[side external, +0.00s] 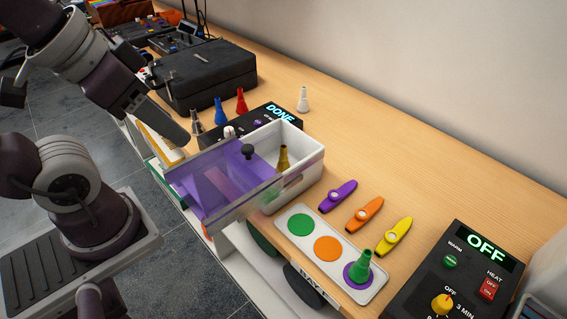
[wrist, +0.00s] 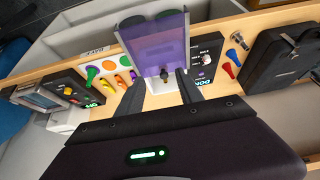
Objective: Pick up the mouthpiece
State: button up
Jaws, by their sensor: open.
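A gold-brown mouthpiece (side external: 283,159) stands upright inside a white open-topped box (side external: 312,148). Other mouthpieces stand on the table: green (side external: 361,266) on a purple disc, blue (side external: 220,111), red (side external: 241,100), silver (side external: 196,122) and white (side external: 303,100).
A white tray (side external: 300,252) with coloured discs lies at the front. Purple (side external: 338,196), orange (side external: 365,214) and yellow (side external: 394,236) kazoos lie beside it. A black case (side external: 205,75), a DONE unit (side external: 262,119) and an OFF unit (side external: 468,262) flank the work. The table's right-back stretch is clear.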

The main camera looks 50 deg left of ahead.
jog(key=w+m+g, duration=0.2)
jog(key=w+m, duration=0.2)
jog(key=w, duration=0.3)
jog(key=m+g, duration=0.4)
jog(key=m, duration=0.7)
send_over(284, 147)
jog(key=f, duration=1)
jog(key=shift+d+f, duration=0.2)
jog(key=f, duration=0.7)
jog(key=shift+a+f, duration=0.2)
jog(key=shift+f, duration=0.2)
grip_shut()
